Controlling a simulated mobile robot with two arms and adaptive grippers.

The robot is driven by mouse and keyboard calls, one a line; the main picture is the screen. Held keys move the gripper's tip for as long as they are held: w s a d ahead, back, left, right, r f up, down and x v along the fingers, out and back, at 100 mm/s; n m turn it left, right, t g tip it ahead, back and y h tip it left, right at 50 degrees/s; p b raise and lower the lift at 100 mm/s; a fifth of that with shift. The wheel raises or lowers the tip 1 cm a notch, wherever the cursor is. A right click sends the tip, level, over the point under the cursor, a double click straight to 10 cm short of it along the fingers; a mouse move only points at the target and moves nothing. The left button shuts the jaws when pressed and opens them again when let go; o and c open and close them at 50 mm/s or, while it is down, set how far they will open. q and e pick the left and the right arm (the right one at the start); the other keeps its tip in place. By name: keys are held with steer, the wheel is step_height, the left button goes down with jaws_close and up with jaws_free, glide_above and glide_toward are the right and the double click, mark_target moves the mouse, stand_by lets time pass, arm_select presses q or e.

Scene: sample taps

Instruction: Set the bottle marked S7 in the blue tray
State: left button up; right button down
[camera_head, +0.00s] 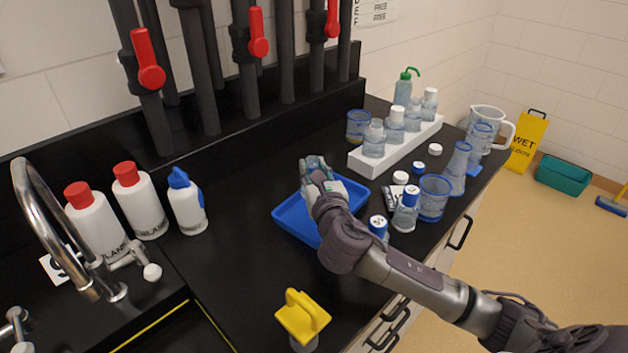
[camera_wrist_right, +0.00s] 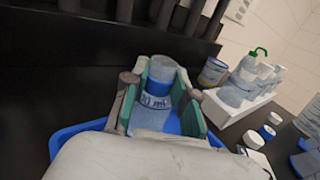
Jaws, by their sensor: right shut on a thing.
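The blue tray (camera_head: 288,216) lies on the black counter, and part of its rim shows in the wrist view (camera_wrist_right: 60,142). My right gripper (camera_head: 322,180) is over the tray, with its fingers pointing toward the back of the counter. In the wrist view, its green-padded fingers (camera_wrist_right: 162,98) are shut on a clear bottle with a blue band (camera_wrist_right: 157,88). The bottle's marking is too blurred to read, and its base is hidden, so I cannot tell whether it touches the tray. My left gripper is not in view.
Blue-capped bottles (camera_head: 406,210) and a blue beaker (camera_head: 433,198) stand right of the tray. A white rack (camera_head: 392,155) with several bottles is behind. A yellow-handled object (camera_head: 302,316) stands in front. White bottles (camera_head: 140,200) stand left. Counter between them and the tray is clear.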

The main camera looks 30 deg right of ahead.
step_height(320, 180, down, 3)
steer(key=shift+r, duration=0.2)
steer(key=shift+f, duration=0.1)
steer(key=shift+f, duration=0.15)
steer(key=c, duration=0.9)
jaws_free()
